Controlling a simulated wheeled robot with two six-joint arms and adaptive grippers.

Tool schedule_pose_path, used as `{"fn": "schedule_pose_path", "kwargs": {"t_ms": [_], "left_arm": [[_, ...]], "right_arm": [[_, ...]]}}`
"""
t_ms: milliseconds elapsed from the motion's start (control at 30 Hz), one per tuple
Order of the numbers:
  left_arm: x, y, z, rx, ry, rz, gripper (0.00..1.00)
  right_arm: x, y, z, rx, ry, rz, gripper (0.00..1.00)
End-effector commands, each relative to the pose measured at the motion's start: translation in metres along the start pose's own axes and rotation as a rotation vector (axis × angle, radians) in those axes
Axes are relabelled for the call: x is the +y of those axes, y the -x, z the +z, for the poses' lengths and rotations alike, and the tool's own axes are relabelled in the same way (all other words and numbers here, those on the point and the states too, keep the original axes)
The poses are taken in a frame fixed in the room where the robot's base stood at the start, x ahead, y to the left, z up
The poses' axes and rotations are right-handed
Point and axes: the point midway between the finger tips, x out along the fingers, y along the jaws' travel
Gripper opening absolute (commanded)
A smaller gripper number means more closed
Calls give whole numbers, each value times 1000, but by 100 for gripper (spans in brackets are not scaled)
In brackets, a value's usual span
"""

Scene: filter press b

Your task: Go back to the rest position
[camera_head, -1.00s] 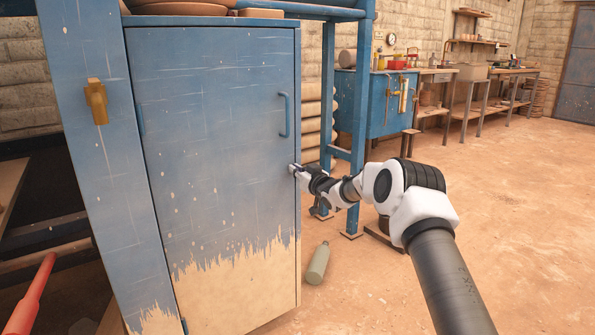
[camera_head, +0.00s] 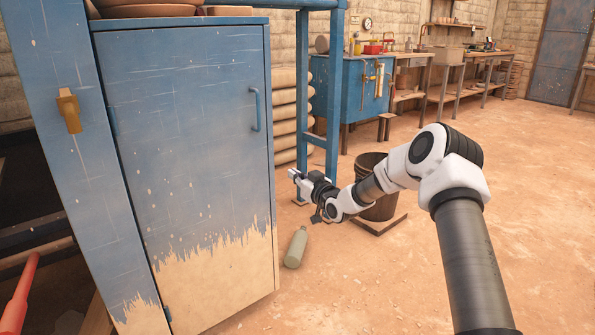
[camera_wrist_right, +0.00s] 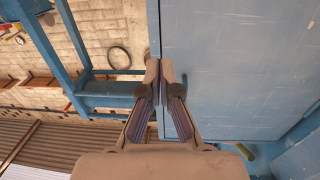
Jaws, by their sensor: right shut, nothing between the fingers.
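My right gripper (camera_head: 294,176) is shut and empty. It is just right of the blue cabinet door (camera_head: 190,150), below the height of the door handle (camera_head: 255,108), with a small gap to the door edge. In the right wrist view the two fingertips (camera_wrist_right: 160,70) are together, in front of the blue panel (camera_wrist_right: 230,70). The door looks flush with its frame; I cannot tell whether it is slightly ajar. My left gripper is not in view.
A green-grey bottle (camera_head: 296,247) lies on the floor below the right gripper. A dark bucket (camera_head: 376,207) stands behind my right arm, and a blue rack post (camera_head: 334,110) behind the gripper. The sandy floor (camera_head: 545,200) at right is clear.

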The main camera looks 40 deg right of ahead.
Motion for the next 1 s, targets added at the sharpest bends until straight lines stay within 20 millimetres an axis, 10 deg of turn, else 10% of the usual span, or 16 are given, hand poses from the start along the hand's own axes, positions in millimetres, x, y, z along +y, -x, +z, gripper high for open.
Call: {"fn": "schedule_pose_path", "kwargs": {"t_ms": [467, 733, 1000], "left_arm": [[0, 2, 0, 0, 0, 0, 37], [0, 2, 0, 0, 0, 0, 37], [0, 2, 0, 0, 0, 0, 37]], "right_arm": [[-15, 6, 30, -51, 27, -27, 0], [-164, 49, 183, -397, 72, -235, 0], [-271, 212, 332, -887, 44, -321, 0]]}}
